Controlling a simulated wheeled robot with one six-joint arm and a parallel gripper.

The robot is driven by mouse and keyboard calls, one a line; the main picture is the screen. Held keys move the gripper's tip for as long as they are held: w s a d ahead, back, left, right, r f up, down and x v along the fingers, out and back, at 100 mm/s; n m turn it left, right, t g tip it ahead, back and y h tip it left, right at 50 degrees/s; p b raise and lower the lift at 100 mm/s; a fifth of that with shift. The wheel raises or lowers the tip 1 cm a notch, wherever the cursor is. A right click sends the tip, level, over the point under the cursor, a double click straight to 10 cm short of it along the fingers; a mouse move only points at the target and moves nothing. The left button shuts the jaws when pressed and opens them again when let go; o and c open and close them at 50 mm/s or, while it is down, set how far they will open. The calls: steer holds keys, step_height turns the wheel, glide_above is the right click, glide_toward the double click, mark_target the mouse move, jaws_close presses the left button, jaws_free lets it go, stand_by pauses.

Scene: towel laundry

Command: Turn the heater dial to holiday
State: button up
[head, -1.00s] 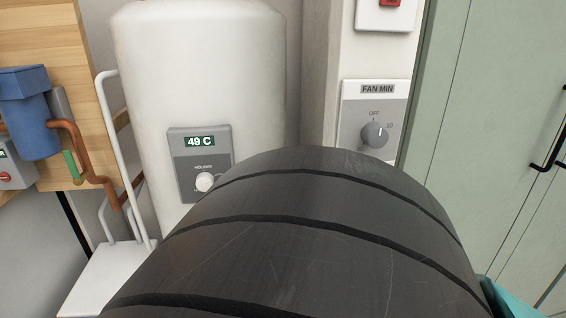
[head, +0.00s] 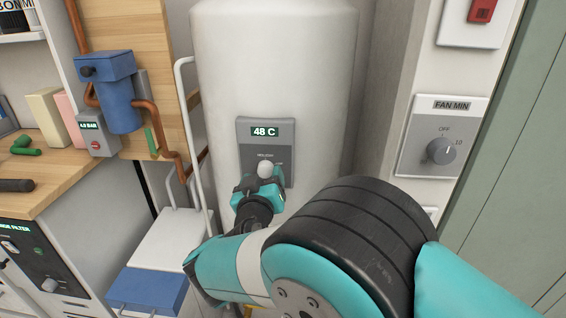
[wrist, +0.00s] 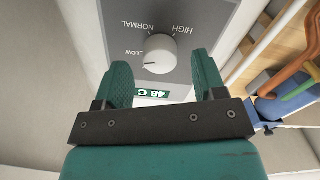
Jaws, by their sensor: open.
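The heater dial (head: 265,169) is a round pale knob on the grey heater panel (head: 246,137), below a display reading 48 C. The wrist view shows the dial (wrist: 160,54) upside down, with LOW, NORMAL and HIGH labels around it. Its dark pointer mark faces left, close to LOW. The word HOLIDAY shows above the dial in the head view but not in the wrist view. My gripper (head: 257,186) is open in front of the dial. In the wrist view its green fingers lie left and right of the dial with gaps; I cannot tell whether they reach around it.
The panel is on a white tank (head: 275,60). A fan dial (head: 441,150) is on the wall plate to the right. A white pipe (head: 187,120), copper pipes and a blue pump unit (head: 107,85) stand left.

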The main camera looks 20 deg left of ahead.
steer(key=shift+x, duration=0.9)
steer(key=shift+c, duration=0.5)
steer(key=c, duration=0.8)
